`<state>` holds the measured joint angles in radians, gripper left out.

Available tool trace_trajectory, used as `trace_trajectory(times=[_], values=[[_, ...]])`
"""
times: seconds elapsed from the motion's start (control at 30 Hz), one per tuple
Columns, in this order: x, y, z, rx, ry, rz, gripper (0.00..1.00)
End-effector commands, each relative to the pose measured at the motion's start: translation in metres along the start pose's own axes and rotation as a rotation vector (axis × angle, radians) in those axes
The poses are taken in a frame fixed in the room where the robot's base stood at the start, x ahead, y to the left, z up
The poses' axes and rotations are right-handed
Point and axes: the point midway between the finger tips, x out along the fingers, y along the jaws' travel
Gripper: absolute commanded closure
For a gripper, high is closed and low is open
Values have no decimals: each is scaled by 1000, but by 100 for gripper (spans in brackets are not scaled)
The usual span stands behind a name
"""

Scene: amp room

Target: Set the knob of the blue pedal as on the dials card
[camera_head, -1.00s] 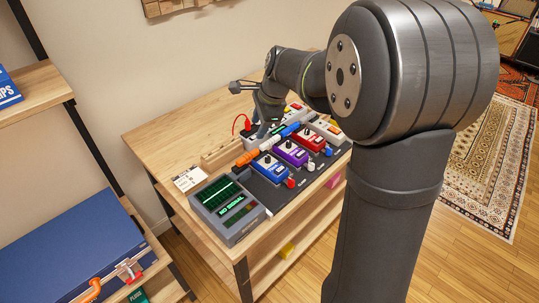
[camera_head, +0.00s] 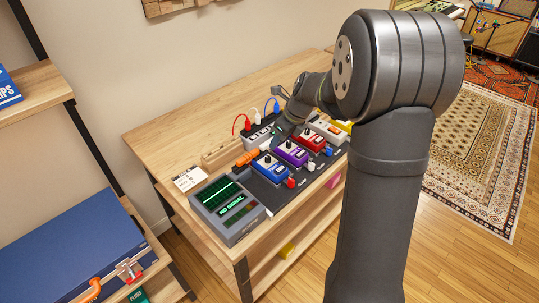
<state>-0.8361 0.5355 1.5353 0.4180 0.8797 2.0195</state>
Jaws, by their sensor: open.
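The blue pedal (camera_head: 271,172) sits at the near left end of the pedal row on the dark board. Its dark knob shows small on top; its exact setting is too small to read. The white dials card (camera_head: 188,179) lies on the bench left of the pedals; its marks are too small to read. My gripper (camera_head: 279,130) is open, over the back of the pedal row near the purple pedal, behind and right of the blue pedal. It is apart from the blue pedal's knob. My forearm and wrist partly hide the fingers.
The purple pedal (camera_head: 291,154), red pedal (camera_head: 310,142) and white pedal (camera_head: 329,131) continue the row. A grey box (camera_head: 228,211) reads "NO SIGNAL".

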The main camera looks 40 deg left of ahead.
Motion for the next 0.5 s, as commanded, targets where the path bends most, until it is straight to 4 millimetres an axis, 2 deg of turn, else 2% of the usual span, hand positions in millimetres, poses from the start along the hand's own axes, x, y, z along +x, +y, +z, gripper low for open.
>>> trace_trajectory(times=[0.1, 0.3, 0.5], values=[[28, 0, -1, 0, 2, 3, 59], [68, 1, 0, -1, 2, 2, 59], [92, 0, 0, -2, 1, 1, 59]])
